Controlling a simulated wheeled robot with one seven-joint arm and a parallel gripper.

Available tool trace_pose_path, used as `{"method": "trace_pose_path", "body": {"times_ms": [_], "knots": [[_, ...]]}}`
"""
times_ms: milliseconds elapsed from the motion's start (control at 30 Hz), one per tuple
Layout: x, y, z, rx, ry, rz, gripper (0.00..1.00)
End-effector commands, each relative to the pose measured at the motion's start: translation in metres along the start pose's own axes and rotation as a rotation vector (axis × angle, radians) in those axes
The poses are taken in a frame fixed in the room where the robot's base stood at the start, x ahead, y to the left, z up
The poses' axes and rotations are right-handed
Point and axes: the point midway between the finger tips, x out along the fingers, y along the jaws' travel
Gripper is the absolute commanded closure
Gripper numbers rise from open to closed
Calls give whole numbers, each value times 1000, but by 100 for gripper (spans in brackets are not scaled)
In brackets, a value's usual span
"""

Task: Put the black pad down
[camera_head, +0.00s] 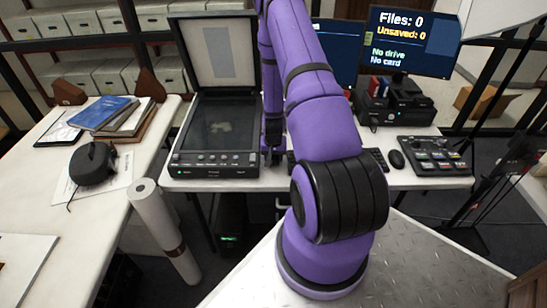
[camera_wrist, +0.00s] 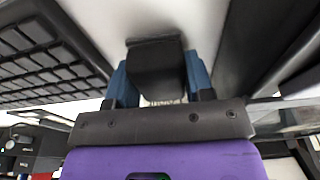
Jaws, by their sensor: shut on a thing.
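The black pad (camera_wrist: 157,68) is a small dark block in the wrist view. It sits between the two blue-grey fingers of my gripper (camera_wrist: 158,82), which is shut on it. A white surface shows past it. In the head view my gripper (camera_head: 272,155) is low over the white desk, in the narrow gap between the scanner and the keyboard. The pad cannot be told apart from my gripper there. Whether the pad touches the desk is not clear.
An open scanner (camera_head: 215,135) stands just left of my gripper. The keyboard (camera_head: 375,160) is close on the right, partly behind my arm; it also shows in the wrist view (camera_wrist: 45,45). A mouse (camera_head: 397,159) and a control panel (camera_head: 435,156) lie further right.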

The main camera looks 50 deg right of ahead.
Motion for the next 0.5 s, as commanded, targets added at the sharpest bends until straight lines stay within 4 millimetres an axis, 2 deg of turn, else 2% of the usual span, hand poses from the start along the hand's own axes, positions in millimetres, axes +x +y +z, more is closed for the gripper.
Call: {"method": "trace_pose_path", "body": {"times_ms": [400, 433, 500], "knots": [[7, 0, 1, 0, 0, 0, 82], [7, 0, 1, 0, 0, 0, 48], [7, 0, 1, 0, 0, 0, 32]]}}
